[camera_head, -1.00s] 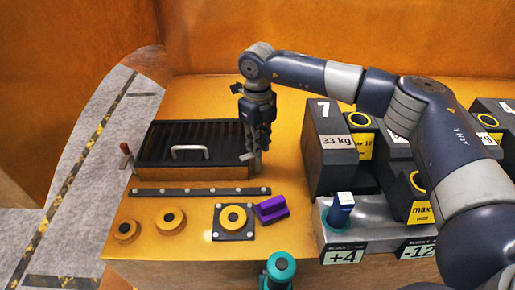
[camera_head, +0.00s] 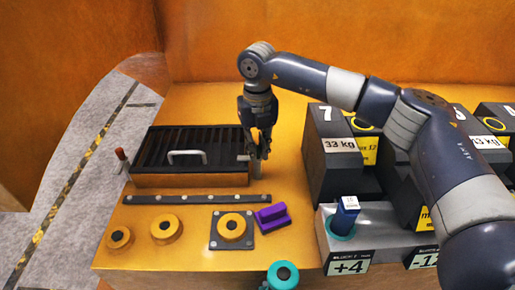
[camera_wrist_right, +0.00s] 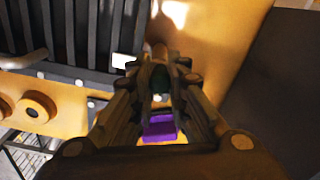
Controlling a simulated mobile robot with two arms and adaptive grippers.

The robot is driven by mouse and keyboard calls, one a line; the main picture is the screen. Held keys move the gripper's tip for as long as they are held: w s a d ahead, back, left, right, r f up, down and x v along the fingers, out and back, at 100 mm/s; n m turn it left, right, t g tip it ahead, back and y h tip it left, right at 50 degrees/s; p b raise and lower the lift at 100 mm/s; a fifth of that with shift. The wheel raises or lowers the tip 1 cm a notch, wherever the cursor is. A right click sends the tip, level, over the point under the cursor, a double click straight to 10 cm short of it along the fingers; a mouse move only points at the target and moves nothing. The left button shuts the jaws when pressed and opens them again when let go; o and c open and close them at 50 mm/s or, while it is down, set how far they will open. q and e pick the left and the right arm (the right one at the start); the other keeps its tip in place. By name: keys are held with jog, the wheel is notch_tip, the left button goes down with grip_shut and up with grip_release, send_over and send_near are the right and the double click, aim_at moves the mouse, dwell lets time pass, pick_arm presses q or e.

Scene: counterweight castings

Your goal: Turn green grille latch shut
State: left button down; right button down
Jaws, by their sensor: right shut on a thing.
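The grille (camera_head: 160,150) is a black slatted panel with a pale bar handle (camera_head: 187,156), lying on a yellow-orange box. A latch with a red-brown grip (camera_head: 120,154) stands upright at its left end. My right gripper (camera_head: 262,156) points down at the grille's right end and is shut on the latch there. In the right wrist view a dark green part of the latch (camera_wrist_right: 160,78) shows between the fingers (camera_wrist_right: 160,95). The fingers hide most of this latch, so its exact angle is hard to tell. My left gripper is out of view.
A purple block (camera_head: 271,216) and a square plate with a yellow ring (camera_head: 232,228) lie in front. Two yellow discs are at the left (camera_head: 166,229). Dark numbered weights (camera_head: 330,150) stand close on the right. A teal ringed knob (camera_head: 282,274) is at the front edge.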

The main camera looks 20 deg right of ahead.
aim_at(258, 147)
jog(key=shift+w+r, duration=0.1)
jog(key=c, duration=1.5)
grip_release()
notch_tip(258, 147, up, 12)
jog(key=shift+f, duration=0.1)
